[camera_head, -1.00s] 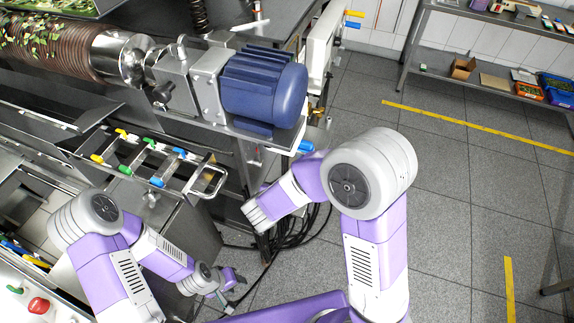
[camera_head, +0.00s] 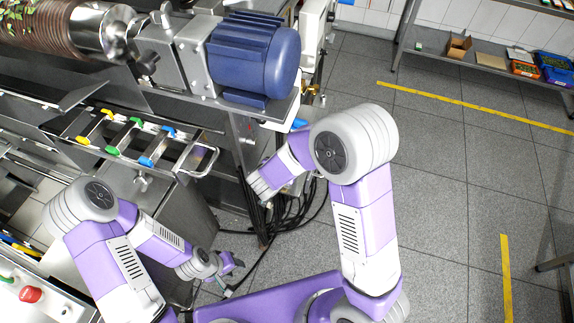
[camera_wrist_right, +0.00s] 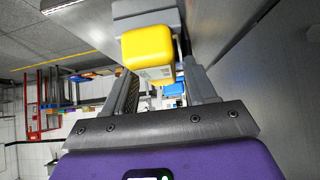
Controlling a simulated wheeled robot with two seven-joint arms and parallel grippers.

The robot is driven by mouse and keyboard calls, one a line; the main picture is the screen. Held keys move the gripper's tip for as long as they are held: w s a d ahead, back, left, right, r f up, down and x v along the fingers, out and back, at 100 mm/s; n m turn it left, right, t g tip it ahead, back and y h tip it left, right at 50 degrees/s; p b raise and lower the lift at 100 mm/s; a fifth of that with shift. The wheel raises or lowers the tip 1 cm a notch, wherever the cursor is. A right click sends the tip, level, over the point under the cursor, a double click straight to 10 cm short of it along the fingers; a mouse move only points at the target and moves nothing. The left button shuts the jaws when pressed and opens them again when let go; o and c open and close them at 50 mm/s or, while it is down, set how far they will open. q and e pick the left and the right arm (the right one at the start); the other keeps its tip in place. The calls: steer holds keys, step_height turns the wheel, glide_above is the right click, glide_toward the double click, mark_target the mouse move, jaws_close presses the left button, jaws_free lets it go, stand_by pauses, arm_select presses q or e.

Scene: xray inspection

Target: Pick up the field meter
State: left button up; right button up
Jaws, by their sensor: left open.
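I cannot identify the field meter for certain. A yellow block (camera_wrist_right: 149,46) with a pale panel on its lower side shows in the right wrist view, in front of a grey part. My right gripper (camera_wrist_right: 162,82) has its fingers apart, with the yellow block at the far end of the gap; I cannot tell whether they touch it. In the head view its fingers are not clear. My left gripper (camera_head: 236,264) is open and empty, low beside the steel cabinet.
A blue motor (camera_head: 255,60) sits on the machine above a rack with yellow, green and blue grips (camera_head: 145,161). Black cables (camera_head: 290,215) lie on the floor below. A shelf (camera_head: 480,60) with boxes stands at the upper right. The tiled floor (camera_head: 435,190) at right is clear.

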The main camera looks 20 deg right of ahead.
steer(key=c, duration=0.9)
steer(key=shift+s+d+r+p, duration=0.2)
steer(key=shift+d+r+p, duration=0.15)
steer(key=shift+r, duration=0.15)
step_height(320, 180, up, 7)
steer(key=p, duration=0.3)
steer(key=shift+f, duration=0.1)
steer(key=s+d+b, duration=0.3)
steer(key=d, duration=0.2)
steer(key=s+d+b, duration=0.3)
steer(key=s+d, duration=0.1)
steer(key=d, duration=0.1)
steer(key=s+d+b, duration=0.3)
steer(key=d, duration=0.3)
steer(key=shift+s+f, duration=0.4)
